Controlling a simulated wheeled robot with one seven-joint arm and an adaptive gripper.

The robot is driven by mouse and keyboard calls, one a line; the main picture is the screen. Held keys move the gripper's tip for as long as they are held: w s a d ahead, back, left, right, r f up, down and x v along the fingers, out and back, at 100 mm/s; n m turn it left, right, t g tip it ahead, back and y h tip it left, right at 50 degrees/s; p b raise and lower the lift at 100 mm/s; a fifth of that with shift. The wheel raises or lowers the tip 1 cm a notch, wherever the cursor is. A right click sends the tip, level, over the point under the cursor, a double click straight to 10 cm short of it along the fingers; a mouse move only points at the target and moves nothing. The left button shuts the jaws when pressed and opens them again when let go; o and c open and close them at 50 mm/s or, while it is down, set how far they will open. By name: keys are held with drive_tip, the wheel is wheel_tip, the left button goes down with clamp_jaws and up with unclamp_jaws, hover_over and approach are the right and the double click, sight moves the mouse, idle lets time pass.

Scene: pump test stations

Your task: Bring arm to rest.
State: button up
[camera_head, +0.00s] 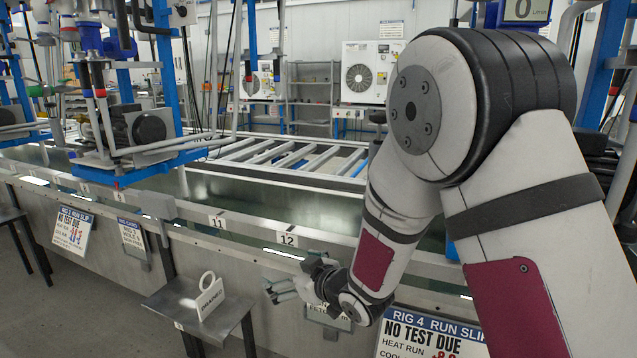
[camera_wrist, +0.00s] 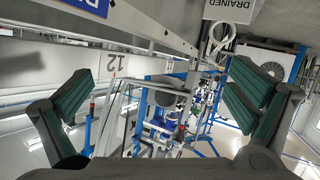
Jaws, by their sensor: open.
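My arm reaches down across the right half of the head view, over the front of the long grey tank. My gripper (camera_head: 279,290) is at the tank's front wall, below the number plate 12 (camera_head: 287,240). The wrist view shows its two dark green finger pads (camera_wrist: 160,97) spread wide with nothing held between them. The white DRAINED tag (camera_head: 207,299) with a ring on top stands on a small grey shelf (camera_head: 172,311), left of my gripper and apart from it. The tag also shows at the top of the wrist view (camera_wrist: 222,22).
The RIG 4 run slip (camera_head: 425,337) hangs beside my forearm, partly hidden. The RIG 3 slip (camera_head: 72,231) hangs farther left. The tank's rim (camera_head: 235,229) runs behind my gripper. A pump on a hanging frame (camera_head: 140,125) is at upper left. The floor at lower left is clear.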

drive_tip(key=s+d+r+m+h, duration=0.3)
drive_tip(key=d+r+m+h, duration=0.15)
drive_tip(key=d+r, duration=0.65)
drive_tip(key=s+d+r+m+g+h, duration=0.2)
drive_tip(key=s+d+r+m+h, duration=0.15)
drive_tip(key=s+d, duration=0.7)
drive_tip(key=s+d+f+m+g, duration=0.15)
drive_tip(key=s+g, duration=0.25)
drive_tip(key=s, duration=1.2)
drive_tip(key=s+d+f+m+g, duration=0.15)
drive_tip(key=s+g, duration=0.35)
drive_tip(key=s, duration=1.1)
wheel_tip(320, 180, up, 37)
drive_tip(key=d+n+t+p, duration=0.1)
drive_tip(key=t+p, duration=0.3)
drive_tip(key=p, duration=3.1)
drive_tip(key=shift+h, duration=0.3)
drive_tip(key=shift+f, duration=0.1)
